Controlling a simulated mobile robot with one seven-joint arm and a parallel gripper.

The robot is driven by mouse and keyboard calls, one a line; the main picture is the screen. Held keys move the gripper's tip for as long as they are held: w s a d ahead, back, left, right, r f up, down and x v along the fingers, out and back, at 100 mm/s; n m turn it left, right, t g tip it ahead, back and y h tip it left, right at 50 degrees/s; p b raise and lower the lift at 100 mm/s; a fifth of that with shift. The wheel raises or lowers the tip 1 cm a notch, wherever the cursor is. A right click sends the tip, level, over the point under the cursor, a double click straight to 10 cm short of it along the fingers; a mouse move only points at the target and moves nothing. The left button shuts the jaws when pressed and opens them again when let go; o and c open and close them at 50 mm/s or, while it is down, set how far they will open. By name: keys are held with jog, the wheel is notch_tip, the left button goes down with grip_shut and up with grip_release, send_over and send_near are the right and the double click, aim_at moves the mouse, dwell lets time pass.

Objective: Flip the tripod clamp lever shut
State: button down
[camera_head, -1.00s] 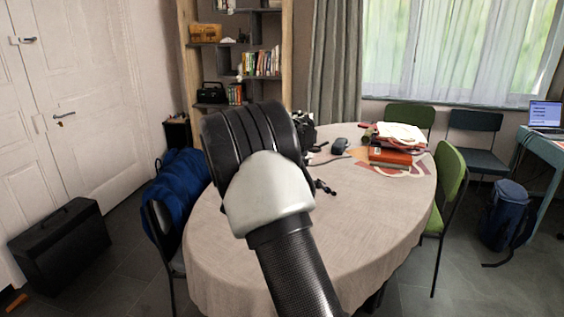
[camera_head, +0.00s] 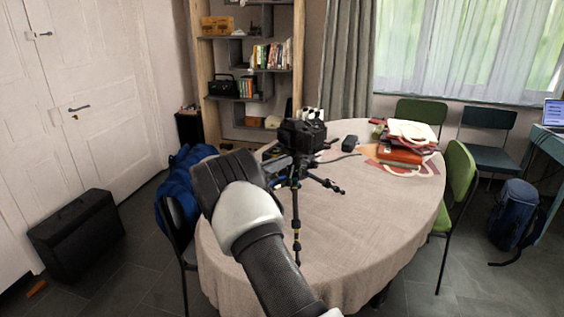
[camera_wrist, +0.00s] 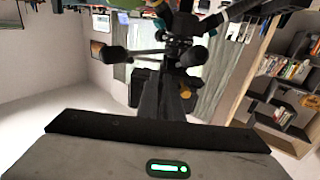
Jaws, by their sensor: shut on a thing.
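A black tripod (camera_head: 296,215) stands upright on the round table, with a black camera (camera_head: 302,137) on top. Handles with dark grips stick out from its head. In the wrist view the tripod head (camera_wrist: 180,42) is at the top centre, with a dark handle grip (camera_wrist: 116,54) to the left. My gripper (camera_wrist: 177,72) reaches up to it, its dark fingers close together at the head. They are shut on a small part there, seemingly the clamp lever, which the fingers mostly hide.
The beige-covered table (camera_head: 350,220) is clear at front right. A dark mouse-like object (camera_head: 349,143) and a pile of books and cloth (camera_head: 402,150) lie farther back. A chair with a blue jacket (camera_head: 182,195) stands at the left, and a green chair (camera_head: 459,180) at the right.

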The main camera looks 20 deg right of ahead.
jog(key=shift+r, duration=0.2)
jog(key=c, duration=1.9)
grip_release()
jog(key=shift+f, duration=0.1)
jog(key=p+v, duration=0.1)
jog(key=v, duration=1.6)
jog(key=shift+a, duration=0.1)
